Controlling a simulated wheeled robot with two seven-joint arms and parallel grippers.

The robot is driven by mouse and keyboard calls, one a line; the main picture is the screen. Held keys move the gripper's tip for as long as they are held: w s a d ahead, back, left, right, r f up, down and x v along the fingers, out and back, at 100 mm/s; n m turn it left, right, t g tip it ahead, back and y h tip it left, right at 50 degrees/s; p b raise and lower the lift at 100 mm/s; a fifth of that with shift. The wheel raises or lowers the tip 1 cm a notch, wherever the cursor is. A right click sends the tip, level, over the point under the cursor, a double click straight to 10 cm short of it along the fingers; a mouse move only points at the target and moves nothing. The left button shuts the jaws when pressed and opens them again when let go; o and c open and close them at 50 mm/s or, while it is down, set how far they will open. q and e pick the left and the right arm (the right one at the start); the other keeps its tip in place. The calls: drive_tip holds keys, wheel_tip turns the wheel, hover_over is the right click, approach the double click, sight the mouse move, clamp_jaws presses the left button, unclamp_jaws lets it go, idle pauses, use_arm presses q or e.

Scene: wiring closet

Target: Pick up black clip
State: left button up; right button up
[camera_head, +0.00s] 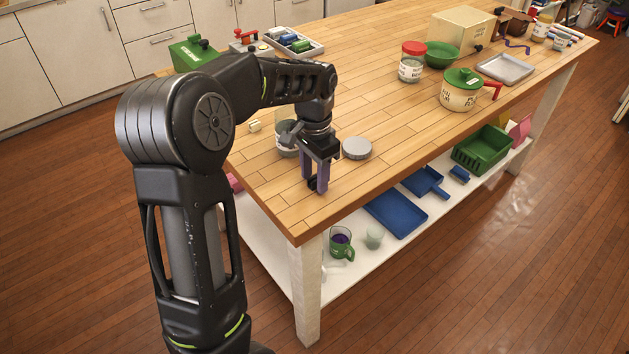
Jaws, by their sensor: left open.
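My left gripper (315,184) reaches down over the near left corner of the wooden table, with its two purple-grey fingers apart. A small dark shape shows low between the fingertips. I cannot tell whether it is the black clip or part of the gripper. No other black clip can be made out clearly. My left arm hides part of the table's left side. My right gripper is out of view.
A grey round lid (357,148) lies just right of the gripper, and a glass jar (287,140) stands behind it, partly hidden. A red-lidded jar (411,63) and a green-lidded pot (460,91) stand farther right. The table's front edge (345,218) is close by.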

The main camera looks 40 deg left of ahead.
use_arm(q)
drive_tip(key=shift+c, duration=0.2)
idle(0.4)
clamp_jaws()
idle(0.4)
